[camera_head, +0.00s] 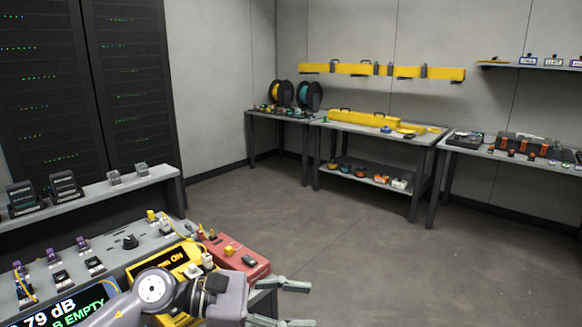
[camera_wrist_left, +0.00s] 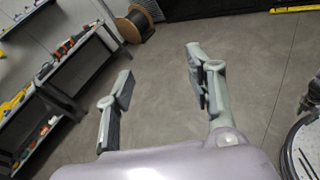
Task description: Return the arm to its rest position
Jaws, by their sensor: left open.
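My left gripper (camera_head: 300,304) shows at the bottom of the head view, its arm coming in from the lower left across the near bench. Its two fingers are spread apart with nothing between them. In the left wrist view the open fingers (camera_wrist_left: 160,80) frame only bare grey floor. The gripper is beyond the right edge of the near bench, close to a red case (camera_head: 238,262). My right gripper is not in view.
The near bench holds a yellow device (camera_head: 165,262), a display (camera_head: 65,308) and small connectors. A workbench with a long yellow case (camera_head: 362,118) and a side table (camera_head: 520,160) stand along the back. The floor (camera_head: 350,240) between is clear.

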